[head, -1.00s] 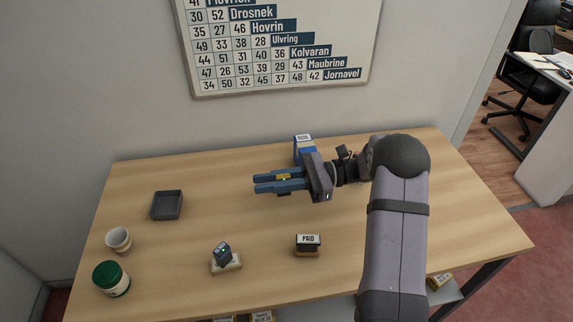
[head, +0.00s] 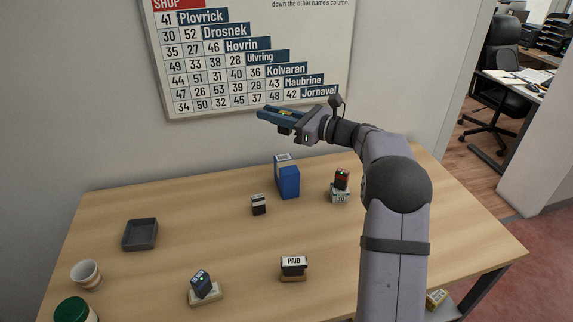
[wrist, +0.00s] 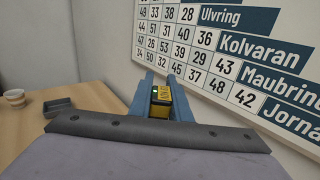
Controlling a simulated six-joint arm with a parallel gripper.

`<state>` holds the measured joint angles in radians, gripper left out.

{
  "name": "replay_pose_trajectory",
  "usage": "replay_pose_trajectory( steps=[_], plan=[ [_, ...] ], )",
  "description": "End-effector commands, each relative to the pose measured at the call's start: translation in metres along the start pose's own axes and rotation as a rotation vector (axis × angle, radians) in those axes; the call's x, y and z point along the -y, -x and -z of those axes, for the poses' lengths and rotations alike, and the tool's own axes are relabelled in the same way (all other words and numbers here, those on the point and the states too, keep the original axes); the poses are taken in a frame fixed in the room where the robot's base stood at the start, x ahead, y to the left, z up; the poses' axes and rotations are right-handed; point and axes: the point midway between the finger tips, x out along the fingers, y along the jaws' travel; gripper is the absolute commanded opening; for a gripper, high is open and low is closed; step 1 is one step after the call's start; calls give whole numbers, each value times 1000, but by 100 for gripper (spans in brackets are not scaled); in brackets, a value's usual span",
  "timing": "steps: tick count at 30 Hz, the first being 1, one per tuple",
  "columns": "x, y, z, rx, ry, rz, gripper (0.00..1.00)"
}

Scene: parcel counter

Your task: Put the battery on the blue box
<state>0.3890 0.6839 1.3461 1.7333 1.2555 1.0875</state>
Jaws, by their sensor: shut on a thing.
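My gripper (head: 272,112) is raised high above the back of the counter, in front of the wall chart. It is shut on a small yellow and black block, which looks like the battery (wrist: 161,101); the fingers cover its sides. The blue box (head: 288,182) stands upright on the counter near the back, below my gripper and apart from it. Its top is pale with a printed label and looks bare.
Beside the blue box are a small black and cream block (head: 258,205) and a red-black item on a white stand (head: 340,195).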

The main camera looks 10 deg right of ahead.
Motion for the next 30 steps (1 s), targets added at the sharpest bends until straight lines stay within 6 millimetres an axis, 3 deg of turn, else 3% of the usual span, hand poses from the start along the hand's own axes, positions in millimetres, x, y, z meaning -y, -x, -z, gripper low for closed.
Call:
replay_pose_trajectory(
  steps=[3, 10, 21, 30],
  plan=[
    [10, 0, 4, 0, -1, 38, 0],
    [12, 0, 14, -1, -2, 46, 0],
    [12, 0, 63, -1, -1, 45, 0],
    [11, 0, 72, 0, 0, 43, 0]
  ],
)
